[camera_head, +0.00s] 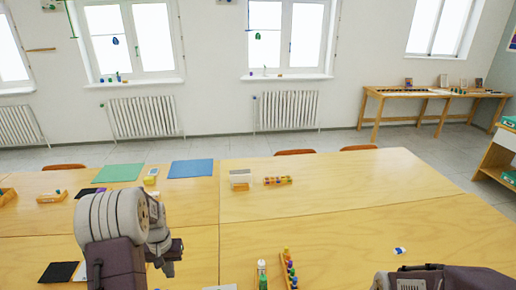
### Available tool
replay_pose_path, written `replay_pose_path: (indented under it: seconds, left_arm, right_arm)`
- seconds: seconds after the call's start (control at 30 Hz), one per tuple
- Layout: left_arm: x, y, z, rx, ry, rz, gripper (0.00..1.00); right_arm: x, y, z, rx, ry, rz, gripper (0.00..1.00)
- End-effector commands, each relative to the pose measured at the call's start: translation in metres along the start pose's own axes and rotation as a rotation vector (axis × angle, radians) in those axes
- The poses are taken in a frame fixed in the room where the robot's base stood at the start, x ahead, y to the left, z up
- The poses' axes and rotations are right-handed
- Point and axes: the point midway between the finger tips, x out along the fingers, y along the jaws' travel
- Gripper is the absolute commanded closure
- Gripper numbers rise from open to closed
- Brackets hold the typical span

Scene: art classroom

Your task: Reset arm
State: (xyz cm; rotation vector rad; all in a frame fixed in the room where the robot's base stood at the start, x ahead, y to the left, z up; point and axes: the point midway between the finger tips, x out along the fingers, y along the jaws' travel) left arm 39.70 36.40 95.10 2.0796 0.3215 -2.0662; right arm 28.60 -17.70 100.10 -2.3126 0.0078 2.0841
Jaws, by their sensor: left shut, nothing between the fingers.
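My left arm comes up from the bottom left of the head view. Its left gripper (172,257) is small and partly hidden by the arm's own links; it is shut and empty over the table. My right arm shows only as a dark link at the bottom right edge. Its gripper is out of view.
The wooden table (330,225) holds a green mat (118,172), a blue mat (192,168), a white box (240,178) and a tray of coloured pieces (278,181). A wooden rack (289,270) and a small bottle (262,275) stand near the front. The right middle is mostly clear.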

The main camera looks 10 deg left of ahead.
Motion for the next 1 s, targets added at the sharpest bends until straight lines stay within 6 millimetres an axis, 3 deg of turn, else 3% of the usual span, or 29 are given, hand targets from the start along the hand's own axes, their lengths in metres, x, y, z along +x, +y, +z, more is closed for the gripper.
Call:
replay_pose_path:
  seconds: [0.07,0.13,0.2,0.3,0.4,0.5,1.0]
  left_arm:
    - [-0.029,0.035,-0.013,0.093,0.064,-0.007,1.0]
    - [-0.056,0.082,0.006,0.209,0.099,0.0,1.0]
    - [-0.072,0.122,0.043,0.303,0.12,0.015,1.0]
    - [-0.076,0.15,0.103,0.369,0.129,0.037,1.0]
    - [-0.066,0.15,0.145,0.346,0.108,0.048,1.0]
    - [-0.053,0.143,0.164,0.297,0.078,0.048,1.0]
    - [-0.053,0.144,0.159,0.265,0.094,0.052,1.0]
  right_arm:
    - [0.0,0.0,0.0,0.0,0.0,0.0,0.18]
    - [0.0,0.0,0.0,0.0,0.0,0.0,0.18]
    - [0.0,0.0,0.0,0.0,0.0,0.0,0.18]
    - [0.0,0.0,0.0,0.0,0.0,0.0,0.18]
    - [0.0,0.0,0.0,0.0,0.0,0.0,0.18]
    - [0.0,0.0,0.0,0.0,0.0,0.0,0.18]
    - [0.0,0.0,0.0,0.0,0.0,0.0,0.18]
